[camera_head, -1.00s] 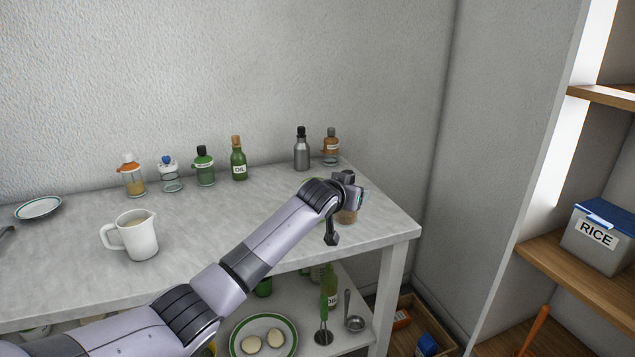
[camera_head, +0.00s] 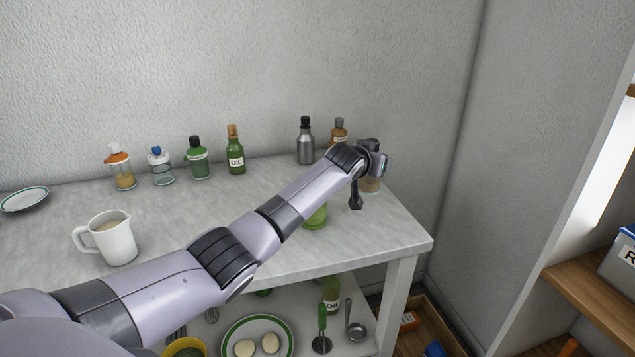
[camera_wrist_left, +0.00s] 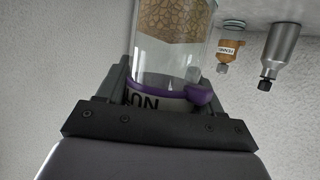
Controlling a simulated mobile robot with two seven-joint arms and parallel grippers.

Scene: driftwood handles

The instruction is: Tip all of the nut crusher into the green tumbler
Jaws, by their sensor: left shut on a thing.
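The nut crusher (camera_head: 370,185) is a clear jar with brown nuts, mostly behind my left gripper (camera_head: 377,168) at the right end of the counter. In the left wrist view the nut crusher (camera_wrist_left: 172,62) shows large, with a purple band and a partly hidden label. My left gripper (camera_wrist_left: 155,100) is shut around it. That view is upside down, and the nuts lie toward the counter side, so the jar looks upright. A green tumbler (camera_head: 316,218) stands on the counter, partly hidden by my left forearm. My right gripper is out of view.
A grey bottle (camera_head: 306,143) and an orange-brown jar (camera_head: 339,131) stand behind the gripper by the wall. An oil bottle (camera_head: 236,155) and several jars stand farther left. A white jug (camera_head: 115,240) is at the front left. The counter (camera_head: 190,225) has free room in its middle.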

